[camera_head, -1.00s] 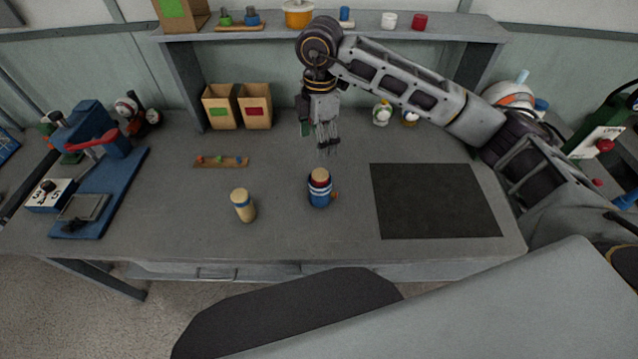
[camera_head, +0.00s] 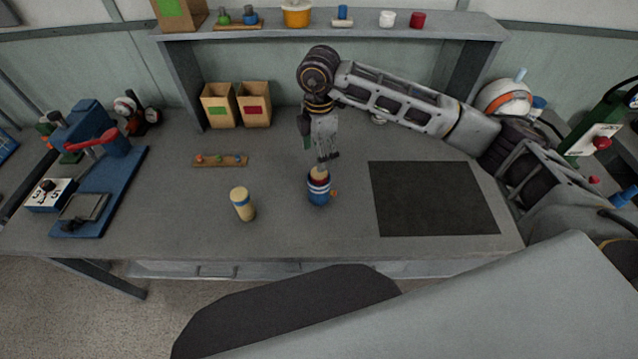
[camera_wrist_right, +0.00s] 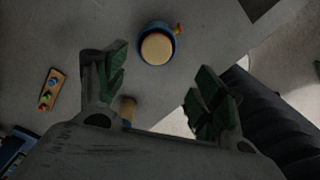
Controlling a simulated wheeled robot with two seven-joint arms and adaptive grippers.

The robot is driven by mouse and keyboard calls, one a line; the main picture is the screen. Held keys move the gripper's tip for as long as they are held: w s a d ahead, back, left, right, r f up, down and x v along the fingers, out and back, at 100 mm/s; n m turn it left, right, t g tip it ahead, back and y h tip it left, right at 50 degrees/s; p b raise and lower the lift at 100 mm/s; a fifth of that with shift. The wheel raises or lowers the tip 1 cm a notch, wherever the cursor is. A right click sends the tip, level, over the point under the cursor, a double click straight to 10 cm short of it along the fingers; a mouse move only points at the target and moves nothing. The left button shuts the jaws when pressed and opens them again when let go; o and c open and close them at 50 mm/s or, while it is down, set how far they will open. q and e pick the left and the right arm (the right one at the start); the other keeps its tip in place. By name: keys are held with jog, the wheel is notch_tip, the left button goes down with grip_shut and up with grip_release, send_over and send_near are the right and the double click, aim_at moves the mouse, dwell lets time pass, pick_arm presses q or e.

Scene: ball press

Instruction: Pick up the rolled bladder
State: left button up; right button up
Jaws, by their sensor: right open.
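A blue cup with white stripes and a small orange knob (camera_head: 318,193) stands upright on the bench, with a tan-topped, dark red roll (camera_head: 318,173) upright in it. The roll's round pale top also shows in the right wrist view (camera_wrist_right: 156,48). A tan cylinder with a blue band (camera_head: 243,204) stands to its left. I cannot tell for certain which is the rolled bladder; neither is held. My right gripper (camera_head: 328,157) is open and empty, just above and behind the cup; its fingers (camera_wrist_right: 160,64) lie either side of the cup's line in the wrist view. My left gripper is not in view.
A dark mat (camera_head: 433,198) lies right of the cup. A small wooden strip with coloured knobs (camera_head: 220,160) and two cardboard boxes (camera_head: 237,106) are behind, to the left. A blue press (camera_head: 98,190) stands at far left. The bench front is clear.

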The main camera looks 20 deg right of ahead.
aim_at(319, 174)
notch_tip(319, 174, down, 2)
jog(key=shift+f, duration=0.5)
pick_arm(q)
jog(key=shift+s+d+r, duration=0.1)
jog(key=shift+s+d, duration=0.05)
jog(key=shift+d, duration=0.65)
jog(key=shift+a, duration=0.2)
